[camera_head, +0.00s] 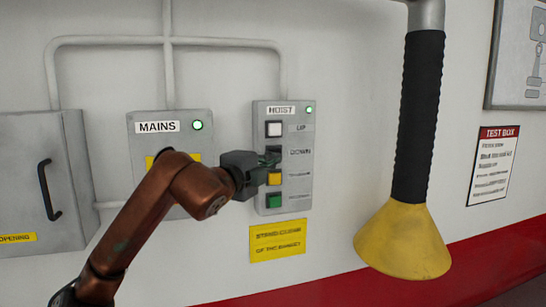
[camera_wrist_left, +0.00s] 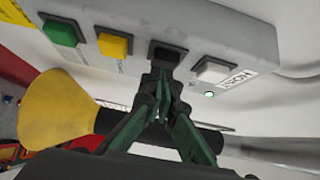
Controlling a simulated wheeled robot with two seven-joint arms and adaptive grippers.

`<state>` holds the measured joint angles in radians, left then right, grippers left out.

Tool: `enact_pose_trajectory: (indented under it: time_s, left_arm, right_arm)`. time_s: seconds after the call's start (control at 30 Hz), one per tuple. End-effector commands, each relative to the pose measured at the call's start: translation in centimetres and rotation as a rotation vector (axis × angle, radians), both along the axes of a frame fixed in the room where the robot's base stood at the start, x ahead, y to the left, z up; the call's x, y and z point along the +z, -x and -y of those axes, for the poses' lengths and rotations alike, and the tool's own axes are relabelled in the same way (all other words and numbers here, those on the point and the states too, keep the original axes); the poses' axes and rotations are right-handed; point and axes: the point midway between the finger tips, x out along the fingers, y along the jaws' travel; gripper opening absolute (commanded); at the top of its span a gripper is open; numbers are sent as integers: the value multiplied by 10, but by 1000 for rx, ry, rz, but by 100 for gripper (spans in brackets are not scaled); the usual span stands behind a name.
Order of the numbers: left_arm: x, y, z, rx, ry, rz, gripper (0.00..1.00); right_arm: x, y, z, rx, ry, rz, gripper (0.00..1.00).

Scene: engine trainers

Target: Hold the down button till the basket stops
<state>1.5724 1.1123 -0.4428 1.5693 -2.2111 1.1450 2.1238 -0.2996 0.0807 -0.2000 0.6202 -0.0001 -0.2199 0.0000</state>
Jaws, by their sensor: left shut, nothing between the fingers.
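The grey HOIST panel (camera_head: 297,135) is on the wall in the head view, with a lit green lamp at its top. Its white UP button (camera_head: 274,129) is above the dark DOWN button, which my gripper mostly covers. My left gripper (camera_head: 272,158) is shut and empty, with its tips at the DOWN button. In the left wrist view the shut fingertips (camera_wrist_left: 162,72) are at the black DOWN button (camera_wrist_left: 167,50); I cannot tell how far it is pressed. The basket and my right gripper are not in view.
A yellow button (camera_head: 274,178) and a green button (camera_head: 274,201) sit below DOWN. The MAINS box (camera_head: 156,127) is left of the panel, partly behind my arm. A black hose with a yellow funnel (camera_head: 403,240) hangs to the right.

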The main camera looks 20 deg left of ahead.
Motion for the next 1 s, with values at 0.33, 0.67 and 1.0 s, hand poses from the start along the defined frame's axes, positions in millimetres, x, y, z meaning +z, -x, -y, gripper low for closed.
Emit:
enact_pose_trajectory:
  time_s: [0.33, 0.67, 1.0]
  left_arm:
    - [-1, -5, -3, 0, 0, 0, 0]
    - [-4, -20, -13, 0, 3, -3, 0]
    - [-2, -24, -18, 6, 0, -2, 0]
  right_arm:
    - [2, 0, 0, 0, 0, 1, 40]
    - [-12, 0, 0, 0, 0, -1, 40]
    - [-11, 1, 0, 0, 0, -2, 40]
